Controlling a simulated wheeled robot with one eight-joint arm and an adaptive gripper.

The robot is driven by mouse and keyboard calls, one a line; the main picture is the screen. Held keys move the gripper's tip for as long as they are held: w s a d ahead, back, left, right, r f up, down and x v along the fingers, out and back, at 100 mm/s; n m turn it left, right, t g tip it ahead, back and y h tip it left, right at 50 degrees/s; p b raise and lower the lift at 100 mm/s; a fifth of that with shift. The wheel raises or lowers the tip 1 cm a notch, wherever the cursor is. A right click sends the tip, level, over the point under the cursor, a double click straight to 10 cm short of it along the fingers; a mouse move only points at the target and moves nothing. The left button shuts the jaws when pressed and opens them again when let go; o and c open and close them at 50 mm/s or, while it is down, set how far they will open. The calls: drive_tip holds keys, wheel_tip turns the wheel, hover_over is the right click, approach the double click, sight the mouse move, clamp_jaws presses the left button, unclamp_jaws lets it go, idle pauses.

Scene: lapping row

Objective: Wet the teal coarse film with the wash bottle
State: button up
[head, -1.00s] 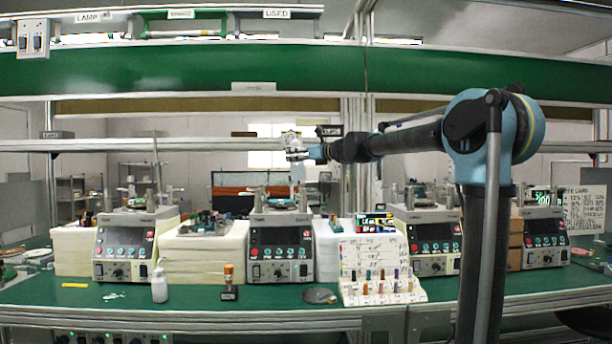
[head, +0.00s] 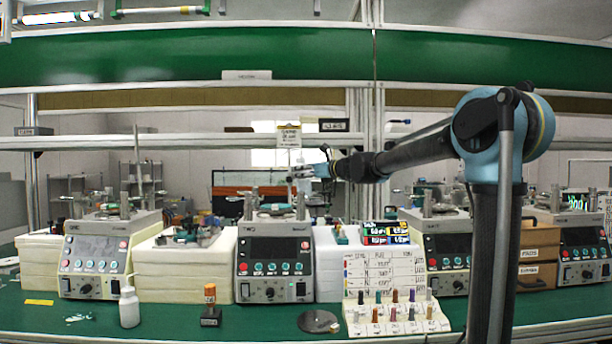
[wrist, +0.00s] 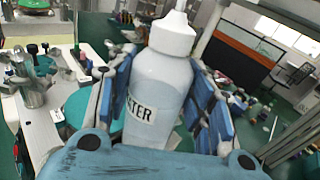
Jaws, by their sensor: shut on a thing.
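My gripper (wrist: 158,105) is shut on a white wash bottle (wrist: 160,85) with a label ending in "TER"; the blue finger pads press its two sides. The bottle's nozzle top is cut off by the upper edge of the wrist view. A teal disc (wrist: 78,106), seemingly the coarse film, lies left of the bottle on a pale machine top, partly hidden by a finger. In the head view my gripper (head: 303,172) is small, above the middle lapping machine, where teal (head: 275,207) shows on top.
The middle machine (head: 275,262) has upright posts on top. Another white bottle (head: 129,306) stands on the green bench at left. An orange-topped stamp (head: 210,304), a dark disc (head: 318,321) and a rack of coloured sticks (head: 397,318) are at the front.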

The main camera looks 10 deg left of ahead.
sight(308, 185)
drive_tip(key=f+h, duration=0.1)
drive_tip(key=d+f+n+h, duration=0.1)
drive_tip(key=f, duration=0.1)
drive_tip(key=f+n, duration=0.1)
drive_tip(key=f, duration=0.1)
drive_tip(key=shift+w+d+f+g+h, duration=0.25)
drive_tip(key=shift+d+g+h, duration=0.05)
drive_tip(key=shift+g+h, duration=0.1)
drive_tip(key=shift+d+n+h, duration=0.15)
drive_tip(key=shift+n+h, duration=0.95)
drive_tip(key=shift+h, duration=0.4)
idle(0.6)
drive_tip(key=shift+m+y, duration=0.6)
drive_tip(key=shift+y, duration=0.4)
drive_tip(key=shift+m+y, duration=0.8)
drive_tip(key=shift+y, duration=0.3)
drive_tip(key=shift+r, duration=0.1)
